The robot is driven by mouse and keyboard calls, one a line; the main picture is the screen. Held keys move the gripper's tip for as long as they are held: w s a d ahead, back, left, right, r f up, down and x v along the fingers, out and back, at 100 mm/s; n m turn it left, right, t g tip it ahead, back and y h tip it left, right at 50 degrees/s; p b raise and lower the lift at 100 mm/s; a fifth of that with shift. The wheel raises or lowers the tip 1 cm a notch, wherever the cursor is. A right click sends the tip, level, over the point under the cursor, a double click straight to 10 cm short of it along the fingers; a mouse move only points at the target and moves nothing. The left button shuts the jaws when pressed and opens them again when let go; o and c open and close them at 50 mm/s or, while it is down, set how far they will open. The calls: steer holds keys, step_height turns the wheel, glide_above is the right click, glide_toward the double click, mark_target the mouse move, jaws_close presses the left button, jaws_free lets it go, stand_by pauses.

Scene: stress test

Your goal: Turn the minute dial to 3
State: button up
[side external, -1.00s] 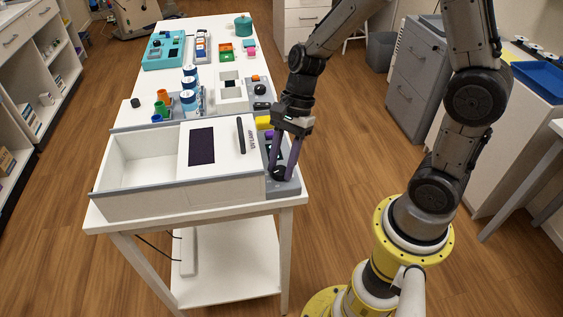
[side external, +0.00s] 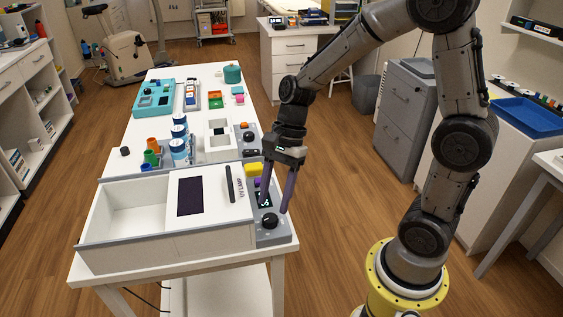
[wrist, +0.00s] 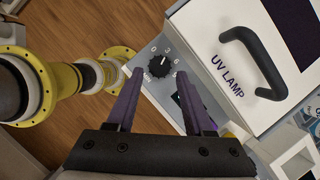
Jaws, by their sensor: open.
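The minute dial is a black round knob (side external: 270,221) on the grey control panel at the right end of the white UV lamp box (side external: 205,200). In the wrist view, the knob (wrist: 159,66) has printed numbers including 0, 3 and 6 around it and "MIN" beside it. I cannot tell surely which number its pointer meets. My gripper (side external: 275,208) is open with its purple fingers above the panel, apart from the knob. In the wrist view, its fingertips (wrist: 160,74) frame the knob on either side. A small dark display (side external: 264,199) with greenish marks is partly hidden by a finger.
A yellow button (side external: 253,169) sits farther back on the panel. The box lid has a black handle (side external: 230,184), also near the gripper in the wrist view (wrist: 256,62). Blue-white cans (side external: 179,140) and other devices stand behind. Open floor lies right of the table.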

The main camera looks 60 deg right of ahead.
steer(key=v, duration=1)
steer(key=shift+d+r, duration=0.1)
steer(key=s+a+r+n+t+h, duration=0.25)
steer(key=s+r+n, duration=0.25)
steer(key=s, duration=0.3)
steer(key=s+d+f+n+t+h, duration=0.2)
steer(key=s+n, duration=0.3)
steer(key=n, duration=0.8)
steer(key=shift+s+d+f+t, duration=0.2)
steer(key=shift+d+f+t, duration=0.35)
steer(key=shift+f, duration=0.1)
